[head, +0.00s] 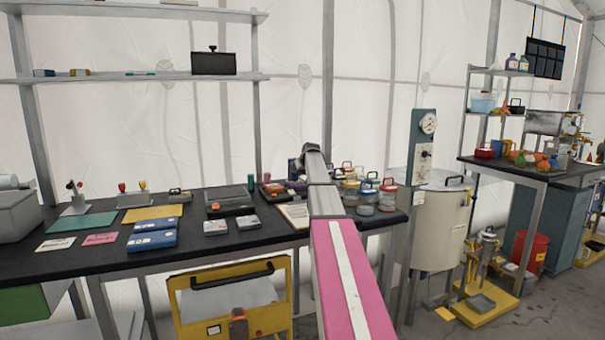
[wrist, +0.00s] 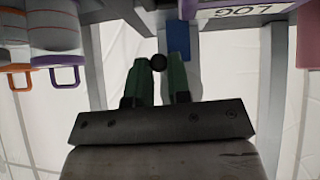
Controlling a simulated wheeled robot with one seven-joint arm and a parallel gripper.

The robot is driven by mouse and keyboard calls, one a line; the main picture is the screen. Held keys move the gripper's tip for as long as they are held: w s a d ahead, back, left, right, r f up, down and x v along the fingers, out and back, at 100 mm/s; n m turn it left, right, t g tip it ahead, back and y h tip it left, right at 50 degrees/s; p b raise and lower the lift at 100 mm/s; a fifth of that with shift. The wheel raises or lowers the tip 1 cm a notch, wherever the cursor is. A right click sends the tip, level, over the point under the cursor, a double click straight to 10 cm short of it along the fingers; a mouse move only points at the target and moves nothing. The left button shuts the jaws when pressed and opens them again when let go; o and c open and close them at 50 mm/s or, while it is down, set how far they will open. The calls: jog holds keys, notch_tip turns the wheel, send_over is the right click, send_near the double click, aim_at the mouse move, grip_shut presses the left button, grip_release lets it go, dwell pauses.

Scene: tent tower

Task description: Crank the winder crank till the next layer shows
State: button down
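In the wrist view a round black knob (wrist: 158,62), which looks like the handle of the winder crank, sits between the tips of my gripper's green fingers (wrist: 158,76). It fills the narrow gap and seems to touch both fingers. The rest of the crank and any layer it winds cannot be made out. In the head view my arm reaches over the right part of the black bench (head: 100,262). Its wrist end hides the fingers and the crank.
Lidded jars with coloured handles (head: 387,194) stand just right of my arm; some show in the wrist view (wrist: 62,40). A LOG label (wrist: 240,12) appears upside down there. A gauge panel (head: 421,147) and a pale drum (head: 440,225) stand further right. Blue cases (head: 152,240) lie left.

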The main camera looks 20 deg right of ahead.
jog(key=shift+y, duration=0.3)
jog(key=m+y, duration=0.1)
jog(key=y, duration=0.1)
jog(key=a+m+y, duration=0.1)
jog(key=shift+f+y, duration=0.4)
jog(key=shift+a+m+t+y, duration=0.15)
jog(key=shift+a+m+y, duration=0.15)
jog(key=shift+m+y, duration=0.55)
jog(key=shift+a+m+t+y, duration=0.15)
jog(key=shift+a+m+y, duration=0.3)
jog(key=shift+y, duration=0.7)
jog(key=shift+d, duration=0.15)
jog(key=c, duration=1.1)
grip_release()
jog(key=shift+o, duration=0.2)
jog(key=v, duration=1)
jog(key=shift+s+d, duration=0.25)
jog(key=shift+s, duration=0.1)
